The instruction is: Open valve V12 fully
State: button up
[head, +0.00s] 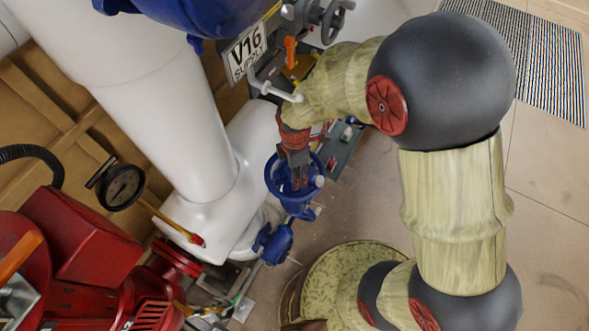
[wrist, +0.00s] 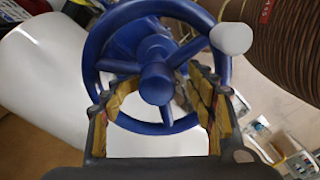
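A blue handwheel (head: 272,178) with a white knob (head: 320,181) on its rim sits on a blue valve near the middle of the head view. In the wrist view the handwheel (wrist: 103,35) fills the upper middle, with its spokes, hub and white knob (wrist: 231,38) plain. My gripper (wrist: 156,92) is open, its yellow-padded fingers spread to either side below the hub. In the head view my gripper (head: 298,176) is at the wheel. I cannot tell whether the fingers touch it. No label reading V12 is legible.
A sign reading V16 SUPPLY (head: 245,52) hangs above, beside a grey handwheel (head: 332,20). Open floor (head: 545,215) lies to the right.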

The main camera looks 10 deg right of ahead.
jog(key=shift+w+r+p, duration=0.1)
jog(key=shift+r+p, duration=0.25)
jog(key=shift+r, duration=0.15)
jog(key=shift+r+p, duration=1.95)
jog(key=shift+r, duration=0.95)
jog(key=shift+r, duration=0.1)
notch_tip(320, 180, up, 6)
jog(key=p, duration=0.4)
